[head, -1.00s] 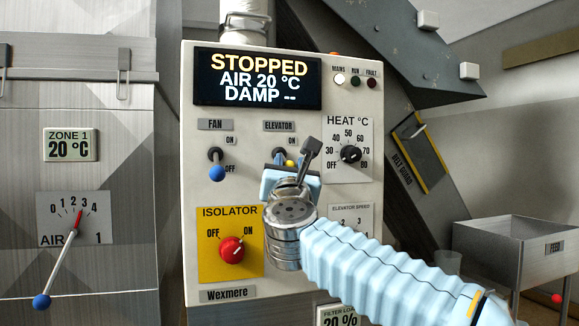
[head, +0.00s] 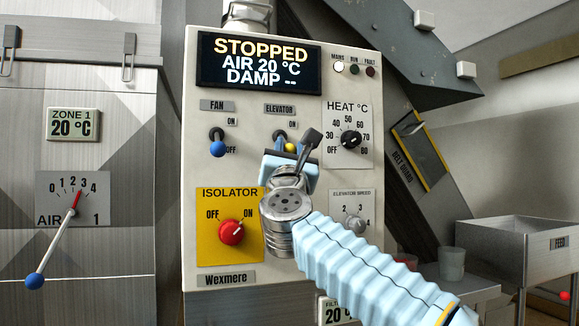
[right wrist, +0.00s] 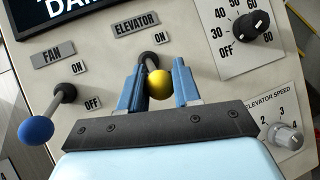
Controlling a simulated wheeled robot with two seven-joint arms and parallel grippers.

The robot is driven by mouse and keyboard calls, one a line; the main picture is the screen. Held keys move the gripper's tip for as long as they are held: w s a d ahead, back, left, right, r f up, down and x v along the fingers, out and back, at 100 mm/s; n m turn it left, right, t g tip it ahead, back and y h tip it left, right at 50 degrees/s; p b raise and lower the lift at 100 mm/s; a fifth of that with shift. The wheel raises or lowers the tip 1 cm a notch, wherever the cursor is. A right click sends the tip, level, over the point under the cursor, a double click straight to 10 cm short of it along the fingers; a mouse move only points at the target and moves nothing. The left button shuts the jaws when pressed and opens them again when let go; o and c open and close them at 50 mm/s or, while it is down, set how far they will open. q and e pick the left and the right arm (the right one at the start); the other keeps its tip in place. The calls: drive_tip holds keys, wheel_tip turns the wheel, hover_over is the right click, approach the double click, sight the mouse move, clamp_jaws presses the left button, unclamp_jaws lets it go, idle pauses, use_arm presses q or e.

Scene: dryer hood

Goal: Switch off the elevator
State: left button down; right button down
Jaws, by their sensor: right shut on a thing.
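The elevator switch sits under the ELEVATOR label (head: 280,109) on the control panel. Its lever has a yellow knob (right wrist: 159,85), which also shows small in the head view (head: 290,148). My right gripper (right wrist: 158,92) has its blue fingers on both sides of this knob and is shut on it. The knob stands out below the lever's pivot; the gripper covers the elevator's OFF mark, so the exact setting is unclear. In the head view my right gripper (head: 288,155) hides the area under the switch. My left gripper is out of view.
The fan lever (head: 217,149) with a blue knob points down at OFF, left of the gripper. The display (head: 258,62) reads STOPPED. A red isolator knob (head: 231,232), heat dial (head: 350,139) and elevator speed knob (head: 355,222) are close by. A metal bin (head: 520,240) stands at right.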

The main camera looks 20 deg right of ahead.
drive_tip(key=c, duration=0.8)
unclamp_jaws()
drive_tip(key=shift+c, duration=0.2)
drive_tip(key=shift+f, duration=0.1)
drive_tip(key=shift+s+a+f, duration=0.1)
drive_tip(key=shift+s+f, duration=0.15)
drive_tip(key=b+v, duration=0.6)
drive_tip(key=v, duration=0.7)
